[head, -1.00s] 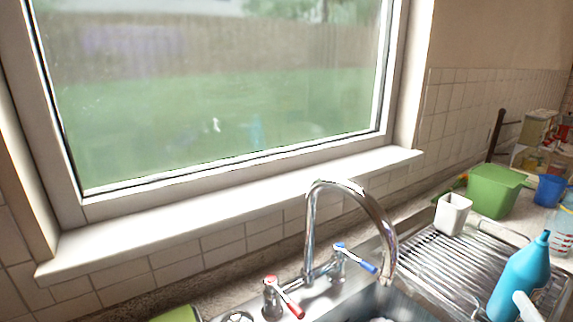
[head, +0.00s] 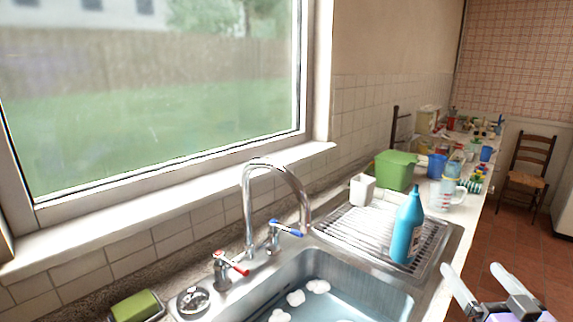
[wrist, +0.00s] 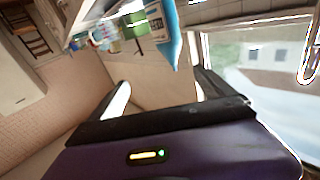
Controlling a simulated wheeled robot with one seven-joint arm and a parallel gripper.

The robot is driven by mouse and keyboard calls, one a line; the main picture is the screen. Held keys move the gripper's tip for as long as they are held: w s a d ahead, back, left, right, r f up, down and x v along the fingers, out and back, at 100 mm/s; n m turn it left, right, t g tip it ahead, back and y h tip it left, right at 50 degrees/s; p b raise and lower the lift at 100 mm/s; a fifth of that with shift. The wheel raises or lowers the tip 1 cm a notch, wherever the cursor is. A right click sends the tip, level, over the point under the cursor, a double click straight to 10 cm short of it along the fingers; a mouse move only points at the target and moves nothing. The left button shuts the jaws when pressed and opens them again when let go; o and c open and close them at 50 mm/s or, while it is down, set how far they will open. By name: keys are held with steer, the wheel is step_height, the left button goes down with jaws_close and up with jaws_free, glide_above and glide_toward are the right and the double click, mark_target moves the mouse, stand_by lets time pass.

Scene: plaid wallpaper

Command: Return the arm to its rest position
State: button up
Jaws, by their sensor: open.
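My gripper (head: 482,278) is at the lower right of the head view, to the right of the counter's front edge and over the floor. Its two pale fingers are apart with nothing between them. In the wrist view my gripper (wrist: 160,95) also shows as open and empty, and the room appears tilted. The rest of my arm is mostly out of view.
The sink (head: 345,295) holds water and foam. A chrome faucet (head: 248,205) rises behind it. A blue bottle (head: 408,228) stands on the drainboard (head: 340,228). A green container (head: 395,170) and a glass jug (head: 442,195) stand beyond. A wooden chair (head: 527,165) stands on open floor.

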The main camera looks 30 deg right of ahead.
steer(key=s+a+f+n+y, duration=0.2)
steer(key=s+a, duration=0.4)
steer(key=a, duration=0.5)
steer(key=s+a+f+n+g+y, duration=0.1)
steer(key=s+a+f+y, duration=0.3)
steer(key=a, duration=0.8)
steer(key=s+a+f+n+y, duration=0.3)
steer(key=s+a+f, duration=0.4)
steer(key=a, duration=0.4)
steer(key=shift+s+a, duration=0.25)
steer(key=shift+s, duration=0.65)
